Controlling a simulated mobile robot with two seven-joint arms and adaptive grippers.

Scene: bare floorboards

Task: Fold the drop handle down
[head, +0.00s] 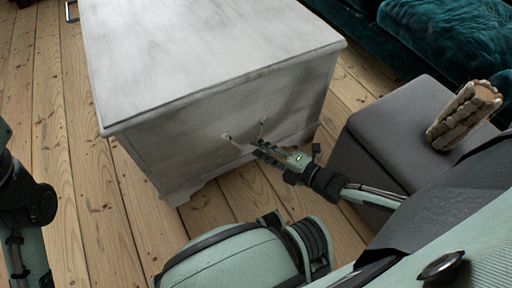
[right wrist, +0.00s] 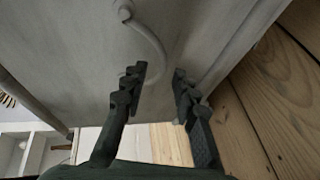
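The drop handle (head: 243,143) is a thin pale curved bar on the front of a whitewashed wooden chest (head: 200,45). Its two mounts show as small knobs. My right gripper (head: 260,151) is at the chest front, right by the handle. In the right wrist view, its two dark fingers (right wrist: 161,82) are apart, with nothing gripped between them. I cannot tell whether a finger touches the handle. My left gripper is out of view.
A dark grey block-shaped seat (head: 385,135) with a beige knobbly object (head: 464,115) on it stands right of the chest. A teal sofa (head: 440,35) is behind. Bare floorboards (head: 85,215) lie free left and front of the chest.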

